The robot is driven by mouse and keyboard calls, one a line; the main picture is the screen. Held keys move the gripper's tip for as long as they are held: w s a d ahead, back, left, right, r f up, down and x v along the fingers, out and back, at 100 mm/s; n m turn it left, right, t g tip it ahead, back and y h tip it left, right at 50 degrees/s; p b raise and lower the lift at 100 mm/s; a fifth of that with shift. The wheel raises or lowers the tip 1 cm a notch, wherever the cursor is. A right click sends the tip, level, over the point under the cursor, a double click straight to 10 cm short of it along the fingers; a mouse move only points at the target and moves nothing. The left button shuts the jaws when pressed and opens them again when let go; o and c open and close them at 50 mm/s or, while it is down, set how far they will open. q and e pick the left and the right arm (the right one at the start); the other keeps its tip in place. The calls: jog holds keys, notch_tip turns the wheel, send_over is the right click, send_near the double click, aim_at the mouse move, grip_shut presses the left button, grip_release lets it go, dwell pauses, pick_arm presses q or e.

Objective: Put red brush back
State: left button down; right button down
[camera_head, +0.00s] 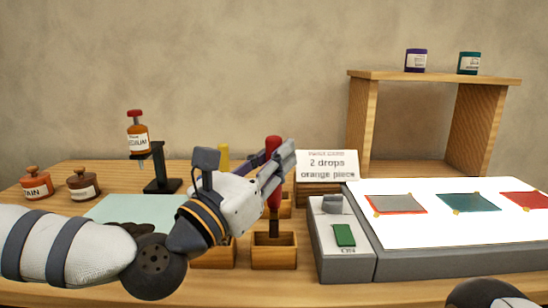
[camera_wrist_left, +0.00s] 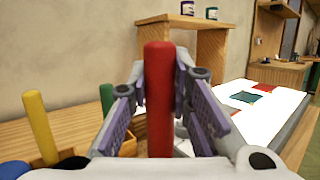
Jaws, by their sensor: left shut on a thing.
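The red brush (camera_head: 273,188) stands nearly upright in my left gripper (camera_head: 281,165), which is shut on its red handle. Its dark lower end (camera_head: 274,226) is over or inside the opening of a small wooden box (camera_head: 273,258) at the table's front. I cannot tell whether the tip touches the box floor. In the left wrist view the red handle (camera_wrist_left: 160,100) rises between the two finger pads. A yellow brush handle (camera_wrist_left: 38,125) and a green one (camera_wrist_left: 106,98) stand to its left; the yellow one shows behind my gripper in the head view (camera_head: 223,155).
The white light panel (camera_head: 455,234) with coloured pieces and a grey block with a green piece (camera_head: 344,235) lie right of the box. A card (camera_head: 327,163) stands behind. A wooden shelf (camera_head: 430,76), a dropper bottle on a stand (camera_head: 138,138) and two brown jars (camera_head: 37,184) are farther off.

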pick_arm(q)
jog(key=shift+f+b, duration=0.35)
jog(key=shift+f, duration=0.35)
jog(key=c, duration=1.5)
grip_release()
jog(key=shift+r, duration=0.1)
jog(key=shift+o, duration=0.2)
pick_arm(e)
jog(key=shift+s+f, duration=0.35)
jog(key=shift+f, duration=0.05)
pick_arm(q)
jog(key=shift+r, duration=0.1)
jog(key=shift+r+p, duration=0.4)
jog(key=shift+r, duration=0.25)
jog(key=v, duration=1.2)
jog(key=shift+b, duration=0.45)
